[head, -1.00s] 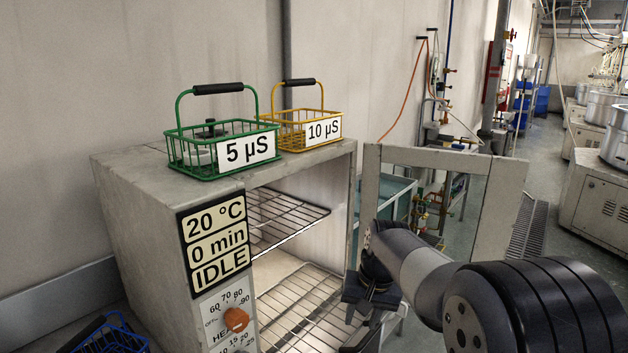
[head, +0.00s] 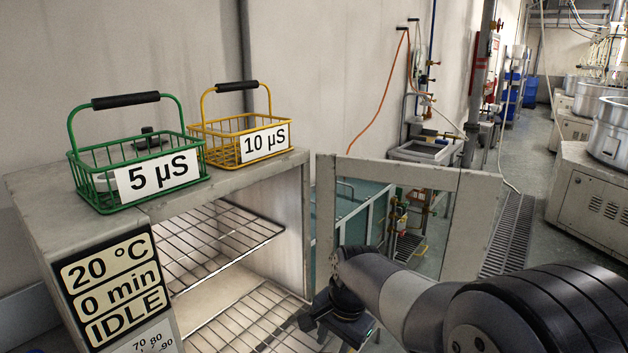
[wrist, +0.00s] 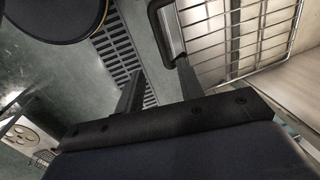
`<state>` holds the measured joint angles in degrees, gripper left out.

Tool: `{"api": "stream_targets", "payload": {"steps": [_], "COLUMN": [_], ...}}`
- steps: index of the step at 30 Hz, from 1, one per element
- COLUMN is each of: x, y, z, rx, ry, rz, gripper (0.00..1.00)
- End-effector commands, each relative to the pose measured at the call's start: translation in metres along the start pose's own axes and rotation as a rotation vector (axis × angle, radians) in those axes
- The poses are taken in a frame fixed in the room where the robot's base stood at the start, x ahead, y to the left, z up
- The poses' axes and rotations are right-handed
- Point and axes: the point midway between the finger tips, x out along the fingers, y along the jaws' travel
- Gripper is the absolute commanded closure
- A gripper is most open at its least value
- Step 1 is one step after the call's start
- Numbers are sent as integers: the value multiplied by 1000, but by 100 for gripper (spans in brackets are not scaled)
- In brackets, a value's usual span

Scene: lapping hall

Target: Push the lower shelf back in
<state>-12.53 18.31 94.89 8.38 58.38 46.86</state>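The open grey oven (head: 40,190) stands at the left in the head view. Its lower shelf (head: 245,322), a wire rack, runs forward towards my gripper; its front end is partly hidden by the gripper and the frame edge. The upper shelf (head: 215,235) is a similar rack above it. My gripper (wrist: 158,72) points down beside the front right of the oven opening. In the wrist view its two fingers are apart with only floor visible between them. A wire rack (wrist: 245,35), apparently the lower shelf, lies right of the fingers, with a grey-and-black handle (wrist: 167,35) near the right fingertip.
The oven door (head: 470,225), with its window, stands open to the right, close behind my arm. A green basket (head: 135,170) and a yellow basket (head: 240,135) stand on the oven top. A floor grate (head: 503,235) and clear aisle lie to the right.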

Motion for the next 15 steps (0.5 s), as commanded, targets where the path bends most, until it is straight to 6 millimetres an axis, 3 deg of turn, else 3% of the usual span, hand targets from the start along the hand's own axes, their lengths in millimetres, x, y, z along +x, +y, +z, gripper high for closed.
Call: {"api": "stream_targets", "payload": {"steps": [15], "x": [82], "y": [0], "z": [0], "rx": [-3], "ry": [-3], "rz": [2], "gripper": [64]}}
